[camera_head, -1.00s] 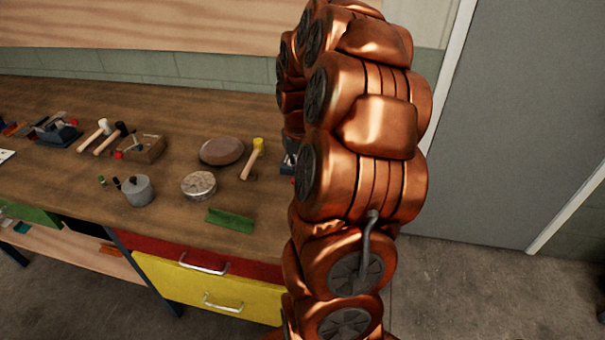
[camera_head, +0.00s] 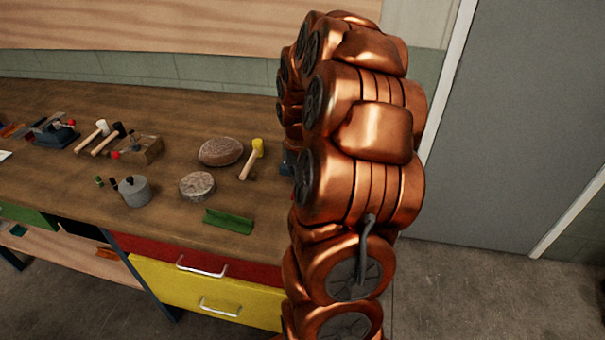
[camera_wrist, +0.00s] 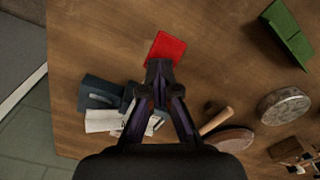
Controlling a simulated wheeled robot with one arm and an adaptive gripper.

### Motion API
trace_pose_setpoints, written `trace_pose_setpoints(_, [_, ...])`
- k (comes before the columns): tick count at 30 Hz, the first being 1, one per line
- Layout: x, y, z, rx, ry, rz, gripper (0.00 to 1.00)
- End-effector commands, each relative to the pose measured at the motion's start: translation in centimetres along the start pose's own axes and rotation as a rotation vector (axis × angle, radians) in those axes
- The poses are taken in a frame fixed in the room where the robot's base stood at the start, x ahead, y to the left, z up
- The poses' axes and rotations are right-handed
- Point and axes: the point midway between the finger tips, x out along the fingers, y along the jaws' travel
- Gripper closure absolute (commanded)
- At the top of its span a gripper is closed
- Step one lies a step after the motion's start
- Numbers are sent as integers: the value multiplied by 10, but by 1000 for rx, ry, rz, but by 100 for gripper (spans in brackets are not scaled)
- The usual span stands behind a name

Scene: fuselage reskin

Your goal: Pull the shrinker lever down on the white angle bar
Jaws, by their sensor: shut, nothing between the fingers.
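In the wrist view, my gripper (camera_wrist: 160,70) points down over the bench with its fingers together and nothing between them. A dark blue-grey tool (camera_wrist: 100,92), apparently the shrinker, stands left of the fingers. The white angle bar (camera_wrist: 102,121) is by this tool and partly hidden by the gripper. A red piece (camera_wrist: 165,46) shows just beyond the fingertips; I cannot tell whether it is part of the lever or whether they touch. The lever itself is not clearly visible. In the head view, my arm covers most of this area.
On the bench (camera_head: 60,185) are a green angle piece (camera_head: 228,221), a round block (camera_head: 197,186), a brown oval pad (camera_head: 220,152), a yellow-headed mallet (camera_head: 257,148) and a grey pot (camera_head: 135,191). The bench edge lies at the left in the wrist view.

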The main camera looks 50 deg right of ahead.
Motion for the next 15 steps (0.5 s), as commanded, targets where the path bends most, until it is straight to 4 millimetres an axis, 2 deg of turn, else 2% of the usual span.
trace_pose_setpoints(7, [12, 0, 0, 0, -1, 0, 100])
trace_pose_setpoints(15, [8, 1, 0, 0, 0, 0, 100])
